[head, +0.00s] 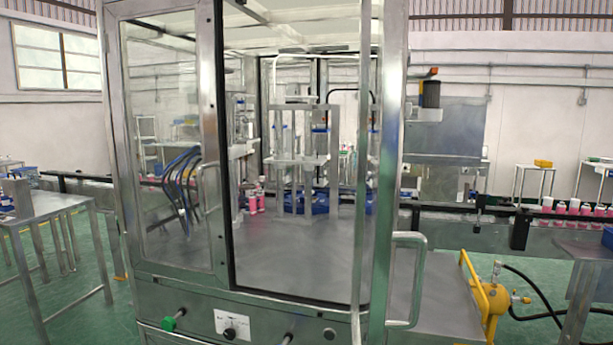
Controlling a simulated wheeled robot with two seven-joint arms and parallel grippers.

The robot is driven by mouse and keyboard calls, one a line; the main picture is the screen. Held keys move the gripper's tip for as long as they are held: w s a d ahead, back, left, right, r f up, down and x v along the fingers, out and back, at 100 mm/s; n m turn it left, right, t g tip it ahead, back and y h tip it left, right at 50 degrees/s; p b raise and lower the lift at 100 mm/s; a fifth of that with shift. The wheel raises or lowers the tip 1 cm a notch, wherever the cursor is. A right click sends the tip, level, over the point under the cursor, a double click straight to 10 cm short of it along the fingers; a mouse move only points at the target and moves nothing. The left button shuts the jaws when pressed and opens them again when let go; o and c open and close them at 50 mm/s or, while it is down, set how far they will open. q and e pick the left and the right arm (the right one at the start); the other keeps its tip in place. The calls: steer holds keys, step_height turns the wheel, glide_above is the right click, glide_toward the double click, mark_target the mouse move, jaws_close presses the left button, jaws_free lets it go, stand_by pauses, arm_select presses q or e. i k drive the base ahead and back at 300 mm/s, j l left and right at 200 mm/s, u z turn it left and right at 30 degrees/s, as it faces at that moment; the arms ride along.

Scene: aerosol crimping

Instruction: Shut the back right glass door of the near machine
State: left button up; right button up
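The near machine (240,318) is a steel cabinet with glass panels and fills the middle of the head view. Its front left glass door (165,150) has a steel frame and a handle (208,205), and looks shut. To its right is a wide opening onto the machine's steel deck (290,262). A steel door frame with a large handle (420,280) stands at the right, seen nearly edge-on. Dark-edged frames (265,110) show at the machine's back. I cannot tell which is the back right door or how far it stands open. Neither gripper shows.
A conveyor (500,228) with pink and white bottles (573,208) runs off to the right. A yellow cylinder (490,300) with a black hose stands at the machine's right. A steel table (45,205) stands at the left. Green floor (85,260) lies between table and machine.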

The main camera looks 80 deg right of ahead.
mark_target(381, 70)
steer(key=k+l+z, duration=0.1)
steer(key=z, duration=1.85)
steer(key=l+z, duration=0.15)
steer(key=l, duration=0.2)
steer(key=i+l+z, duration=0.15)
steer(key=l, duration=0.2)
steer(key=i+l+z, duration=0.1)
steer(key=l, duration=0.2)
steer(key=k+j, duration=0.15)
